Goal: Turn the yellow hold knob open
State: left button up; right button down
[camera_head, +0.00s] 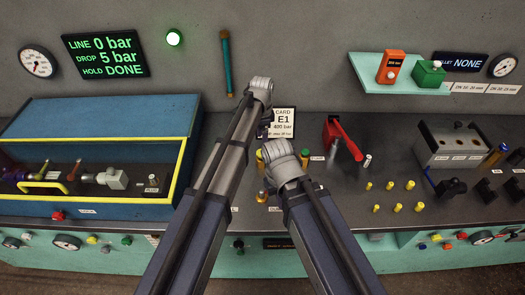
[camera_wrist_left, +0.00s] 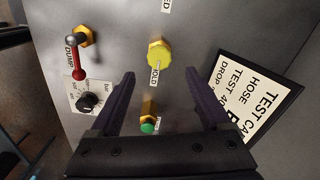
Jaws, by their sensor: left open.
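The yellow hold knob (camera_wrist_left: 158,53) stands on the bench panel in the left wrist view, with a HOLD label beside it. My left gripper (camera_wrist_left: 163,81) is open and empty. In that view its two dark fingers reach toward the knob, which shows between and just beyond the tips. I see no contact. In the head view my arms cover most of this area, and only a bit of yellow (camera_head: 260,158) shows beside the right arm's end. The right gripper itself is hidden behind that arm.
A green-capped fitting (camera_wrist_left: 148,126) sits close between the left fingers. A red DUMP lever (camera_wrist_left: 77,62), a black dial (camera_wrist_left: 88,101) and a test card (camera_wrist_left: 252,102) are around the knob. The wall display (camera_head: 105,56) reads LINE 0 bar, DROP 5 bar, HOLD DONE.

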aim_at(261, 155)
pick_arm(q)
notch_tip(261, 155, down, 7)
jog(key=b, duration=0.5)
jog(key=shift+r+b, duration=0.2)
jog(key=shift+b, duration=0.2)
pick_arm(e)
notch_tip(261, 155, down, 6)
jog(key=shift+f, duration=0.25)
pick_arm(q)
grip_shut()
